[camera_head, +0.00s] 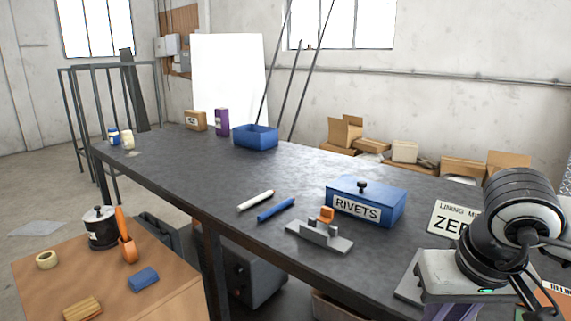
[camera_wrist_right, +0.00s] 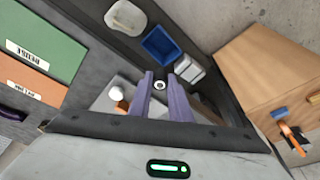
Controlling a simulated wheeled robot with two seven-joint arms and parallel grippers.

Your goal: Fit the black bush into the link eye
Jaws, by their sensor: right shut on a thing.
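My right gripper (camera_wrist_right: 160,88) shows its two purple fingers in the right wrist view. They close around a small dark round piece with a pale centre, which looks like the black bush (camera_wrist_right: 159,85). In the head view my right wrist hides most of this gripper at the lower right. A grey plate (camera_wrist_right: 105,101) lies below the fingers, with a white round part and an orange part on it. It peeks out beside my wrist in the head view (camera_head: 408,277). I cannot clearly make out the link eye. My left gripper is not in view.
A grey block fixture (camera_head: 318,237) with an orange piece stands near the bench's front edge. Behind it is the blue RIVETS box (camera_head: 366,202). A white marker (camera_head: 256,200) and blue marker (camera_head: 276,209) lie left. A blue bin (camera_head: 255,137) stands farther back; mid-bench is clear.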

